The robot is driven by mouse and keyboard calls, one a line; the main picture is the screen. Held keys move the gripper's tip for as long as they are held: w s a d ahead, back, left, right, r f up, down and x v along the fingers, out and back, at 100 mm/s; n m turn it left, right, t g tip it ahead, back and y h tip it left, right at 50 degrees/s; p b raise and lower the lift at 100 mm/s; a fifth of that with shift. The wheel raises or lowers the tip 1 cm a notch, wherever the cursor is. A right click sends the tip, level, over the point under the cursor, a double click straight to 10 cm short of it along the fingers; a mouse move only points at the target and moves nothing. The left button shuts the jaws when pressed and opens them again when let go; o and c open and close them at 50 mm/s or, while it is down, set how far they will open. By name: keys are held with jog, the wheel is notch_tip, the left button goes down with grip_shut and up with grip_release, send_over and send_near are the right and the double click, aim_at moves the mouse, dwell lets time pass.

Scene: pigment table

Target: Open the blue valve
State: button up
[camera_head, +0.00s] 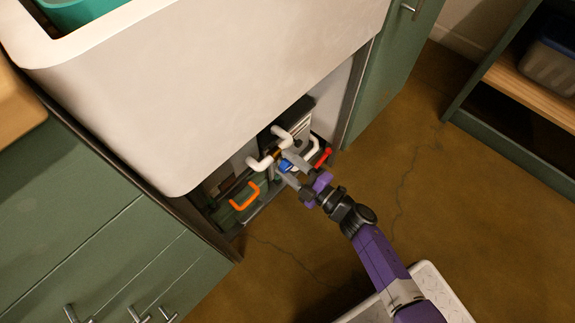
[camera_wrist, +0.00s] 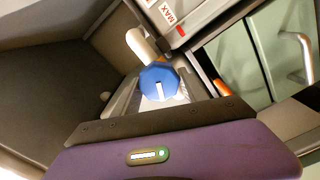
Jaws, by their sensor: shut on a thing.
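The blue valve (camera_head: 286,165) is a small knob on white piping under the sink, partly hidden by my fingers in the head view. In the wrist view the blue valve (camera_wrist: 158,83) is a faceted blue knob with a white mark on its face, running nearly up and down in the picture. My gripper (camera_head: 284,168) reaches into the open space under the sink, with its grey fingers on either side of the knob. In the wrist view my gripper (camera_wrist: 160,92) is shut on the blue valve. The exact finger contact is partly hidden.
White pipes (camera_head: 264,162) run beside the valve. An orange handle (camera_head: 245,197) is to the left and a red handle (camera_head: 323,157) to the right. A container marked MAX (camera_wrist: 180,15) stands behind. The white sink (camera_head: 200,95) overhangs the space; green cabinets (camera_head: 385,75) flank it.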

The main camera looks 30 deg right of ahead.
jog(key=n+b, duration=0.1)
jog(key=n, duration=0.1)
jog(key=n+b, duration=0.1)
jog(key=n, duration=0.2)
jog(key=shift+s+f, duration=0.1)
jog(key=shift+f, duration=0.1)
dwell(0.4)
jog(key=o, duration=1.3)
jog(key=shift+p+v, duration=1.1)
jog(key=shift+v, duration=2.8)
